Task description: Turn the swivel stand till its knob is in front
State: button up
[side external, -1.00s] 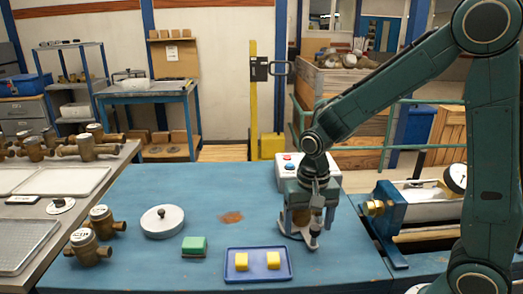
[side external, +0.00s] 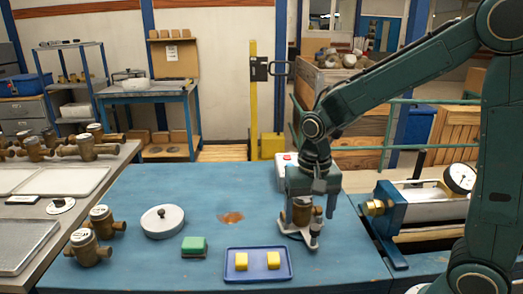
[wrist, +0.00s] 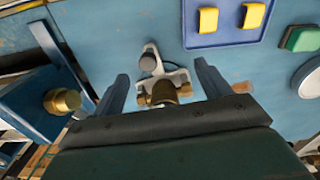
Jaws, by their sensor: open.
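The swivel stand (side external: 290,228) is a light grey base on the blue bench, below my gripper in the side view. A brass meter body (side external: 302,212) sits on it, partly hidden by the gripper. The dark knob (side external: 314,241) is at the stand's near right side. In the wrist view the stand (wrist: 178,76) lies between the fingers, with the knob (wrist: 148,62) on its upper left and the brass body (wrist: 164,94) below. My gripper (wrist: 162,80) is open, one finger on each side of the stand. Whether either finger touches it is unclear.
A blue tray (side external: 258,277) with two yellow blocks lies in front of the stand. A blue fixture with a brass fitting (side external: 376,207) is close on the right.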

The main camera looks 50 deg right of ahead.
jog(key=shift+r, duration=1.1)
jog(key=shift+s, duration=0.1)
jog(key=s+r+n+t, duration=0.5)
jog(key=s+r+n, duration=0.3)
jog(key=s, duration=0.6)
jog(key=shift+d+r+t, duration=0.3)
jog(key=shift+d+r, duration=0.1)
jog(key=shift+r, duration=0.35)
jog(key=c, duration=0.6)
jog(key=shift+w, duration=0.15)
jog(key=shift+c, duration=0.3)
jog(key=w+f+m+g, duration=0.1)
jog(key=w+g, duration=0.4)
jog(key=w, duration=0.7)
jog(key=shift+w+f+g, duration=0.3)
jog(key=shift+w+f, duration=0.05)
jog(key=shift+f, duration=0.1)
